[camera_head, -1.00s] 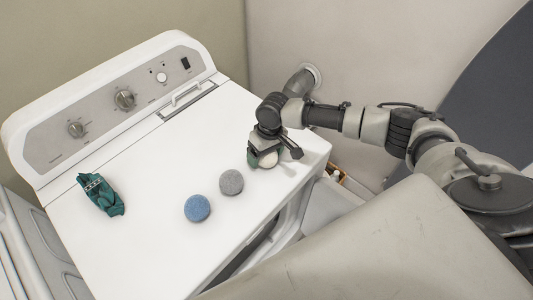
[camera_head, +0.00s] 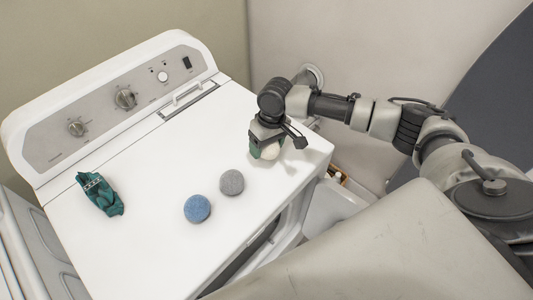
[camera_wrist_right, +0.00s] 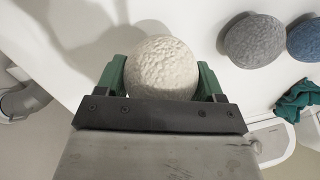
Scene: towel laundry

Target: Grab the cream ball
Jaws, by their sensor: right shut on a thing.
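The cream ball (camera_wrist_right: 162,66) is round and rough-textured, held between the two green fingers of my right gripper (camera_wrist_right: 160,78) in the right wrist view. In the head view my right gripper (camera_head: 266,150) is at the right part of the white washer top, and the cream ball (camera_head: 270,152) shows partly below it. The right gripper is shut on the ball. A shadow shows on the white surface beside it; I cannot tell whether the ball still touches the top. My left gripper is not in view.
A grey ball (camera_head: 231,182) and a blue ball (camera_head: 197,208) sit on the washer top (camera_head: 130,255), left of my gripper. A crumpled green cloth (camera_head: 101,194) lies farther left. The control panel (camera_head: 105,105) rises at the back.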

